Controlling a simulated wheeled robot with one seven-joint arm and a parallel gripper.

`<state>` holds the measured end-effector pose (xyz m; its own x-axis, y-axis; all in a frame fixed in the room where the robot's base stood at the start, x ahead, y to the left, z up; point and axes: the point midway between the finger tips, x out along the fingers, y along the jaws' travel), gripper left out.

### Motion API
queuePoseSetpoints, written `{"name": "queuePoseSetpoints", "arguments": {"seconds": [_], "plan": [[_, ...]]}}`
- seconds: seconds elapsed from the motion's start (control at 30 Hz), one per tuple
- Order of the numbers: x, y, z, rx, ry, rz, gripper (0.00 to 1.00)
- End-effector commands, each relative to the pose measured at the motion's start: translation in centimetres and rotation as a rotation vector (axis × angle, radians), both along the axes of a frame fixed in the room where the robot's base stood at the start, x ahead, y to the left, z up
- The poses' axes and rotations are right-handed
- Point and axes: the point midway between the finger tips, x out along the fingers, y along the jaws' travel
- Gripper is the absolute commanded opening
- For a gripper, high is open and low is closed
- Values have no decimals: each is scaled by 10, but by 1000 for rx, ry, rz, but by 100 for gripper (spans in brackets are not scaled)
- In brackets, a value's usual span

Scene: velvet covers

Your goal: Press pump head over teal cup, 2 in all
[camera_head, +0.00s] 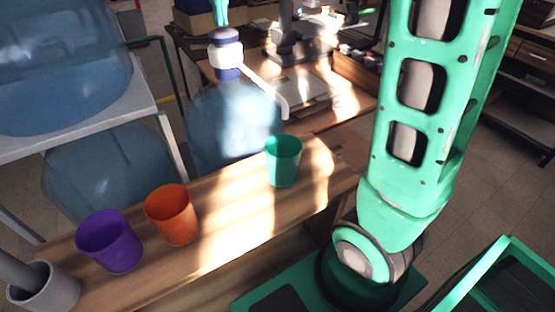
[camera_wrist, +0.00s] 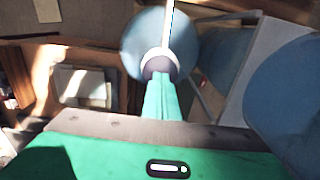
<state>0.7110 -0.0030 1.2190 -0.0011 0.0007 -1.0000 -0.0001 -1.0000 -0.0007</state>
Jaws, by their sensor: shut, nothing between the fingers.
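The pump head (camera_head: 226,48), blue and white, tops a large blue water bottle (camera_head: 232,120). Its pale spout (camera_head: 270,88) slants right and bends down over the teal cup (camera_head: 283,162), which stands upright on the wooden bench. My gripper (camera_head: 221,14) is shut and empty, its green fingertips just above the top of the pump head. In the wrist view, the shut fingers (camera_wrist: 160,98) point at the pump head (camera_wrist: 158,66), and the spout (camera_wrist: 168,28) runs away toward the top edge. I cannot tell whether the fingertips touch the head. The teal cup is not discernible in the wrist view.
An orange cup (camera_head: 171,215), a purple cup (camera_head: 109,242) and a grey holder (camera_head: 44,286) stand left on the wooden bench (camera_head: 235,225). More large blue bottles (camera_head: 62,70) crowd the left around a white shelf (camera_head: 75,122). A green crate (camera_head: 490,285) is at lower right.

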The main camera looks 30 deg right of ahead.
Motion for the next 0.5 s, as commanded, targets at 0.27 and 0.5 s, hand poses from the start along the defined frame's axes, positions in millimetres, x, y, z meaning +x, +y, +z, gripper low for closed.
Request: {"name": "queuePoseSetpoints", "arguments": {"seconds": [0.27, 0.5], "plan": [[0, 0, -5, 0, 1, 1, 0], [0, 0, -12, 1, 0, 1, 0]]}}
